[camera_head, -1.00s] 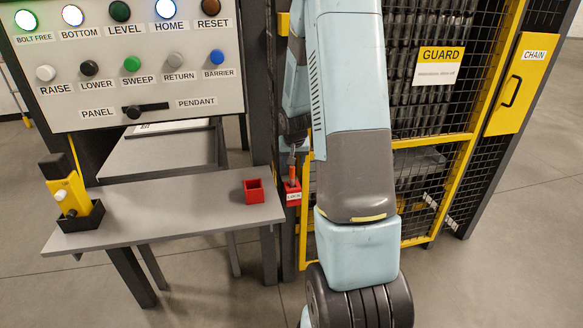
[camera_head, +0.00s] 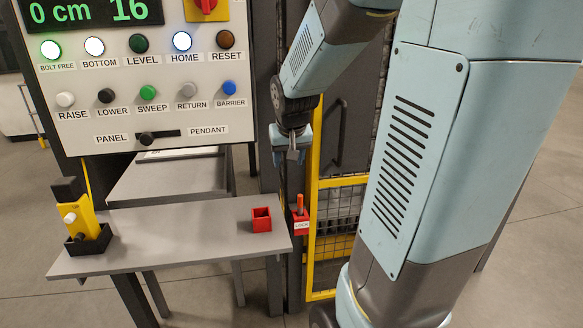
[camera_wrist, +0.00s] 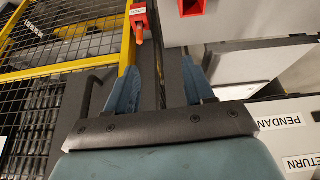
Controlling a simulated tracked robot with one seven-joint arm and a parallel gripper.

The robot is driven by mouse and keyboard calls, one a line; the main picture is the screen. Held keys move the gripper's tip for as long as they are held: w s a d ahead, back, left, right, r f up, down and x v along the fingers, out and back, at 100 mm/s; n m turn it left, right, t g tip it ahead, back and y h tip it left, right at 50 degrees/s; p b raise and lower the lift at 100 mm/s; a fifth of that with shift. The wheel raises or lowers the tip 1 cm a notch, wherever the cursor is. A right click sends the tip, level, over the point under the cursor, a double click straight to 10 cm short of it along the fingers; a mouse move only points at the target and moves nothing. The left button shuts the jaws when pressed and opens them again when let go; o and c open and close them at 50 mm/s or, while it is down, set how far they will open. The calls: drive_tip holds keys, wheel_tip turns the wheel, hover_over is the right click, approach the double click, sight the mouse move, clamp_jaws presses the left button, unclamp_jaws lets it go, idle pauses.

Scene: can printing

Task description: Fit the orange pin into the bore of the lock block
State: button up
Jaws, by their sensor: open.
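The orange pin (camera_head: 300,203) stands upright in the top of the red lock block (camera_head: 301,224), with its upper part showing. How deep it sits in the bore is hidden. In the wrist view the orange pin (camera_wrist: 139,33) sticks out of the red lock block (camera_wrist: 137,17), beyond the fingers. My gripper (camera_head: 293,157) is open and empty, above the pin and apart from it. In the wrist view my gripper (camera_wrist: 160,82) shows its two blue fingers spread with nothing between them.
A grey shelf (camera_head: 180,238) carries a red open box (camera_head: 261,217) and a yellow pendant (camera_head: 80,218) in a black holder. A button panel (camera_head: 140,100) rises behind it. A yellow-framed mesh guard (camera_head: 335,235) stands right of the lock block.

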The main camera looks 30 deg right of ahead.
drive_tip(key=s+a+r+n, duration=0.1)
drive_tip(key=s+a+r, duration=0.3)
drive_tip(key=s, duration=0.5)
drive_tip(key=s+a+r+n+y, duration=0.1)
drive_tip(key=s+a+r, duration=0.3)
drive_tip(key=s, duration=0.5)
drive_tip(key=shift+s+a+n+t+y, duration=0.3)
drive_tip(key=shift+s+a+n+t, duration=0.1)
drive_tip(key=shift+c, duration=0.3)
drive_tip(key=shift+c, duration=0.7)
drive_tip(key=shift+d, duration=0.1)
